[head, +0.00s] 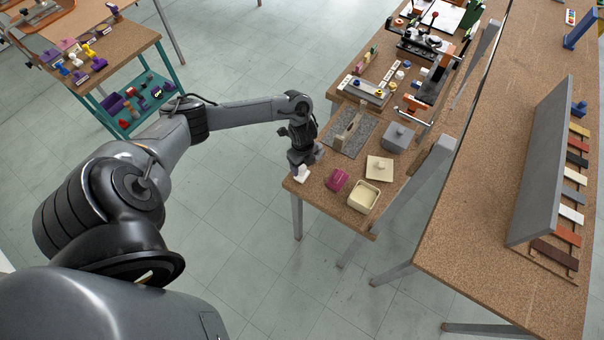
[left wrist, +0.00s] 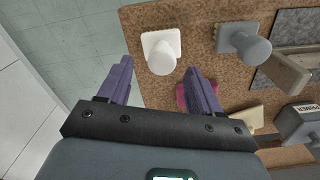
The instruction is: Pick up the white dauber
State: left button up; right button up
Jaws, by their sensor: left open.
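The white dauber (head: 301,173) stands near the left front corner of the cork-topped table, partly hidden by my left gripper in the head view. In the left wrist view the white dauber (left wrist: 161,50) shows a square base and a round knob pointing towards the camera. My left gripper (head: 302,164) is above it with purple fingers. In the left wrist view my left gripper (left wrist: 158,68) is open, with the knob showing between and slightly beyond the fingertips. No contact is visible. My right gripper is not in view.
A grey dauber (left wrist: 243,40) stands right of the white one. A magenta block (head: 337,180), an open cream box (head: 363,198), its lid (head: 379,168) and a grey lidded box (head: 398,138) are nearby. The table's edge (left wrist: 132,55) is close; floor lies beyond.

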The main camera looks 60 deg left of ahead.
aim_at(302, 167)
pick_arm(q)
jog(key=shift+a+f, duration=0.15)
jog(key=shift+f, duration=0.85)
jog(key=shift+a+f, duration=0.1)
jog(key=shift+f, duration=0.85)
jog(key=c, duration=1.2)
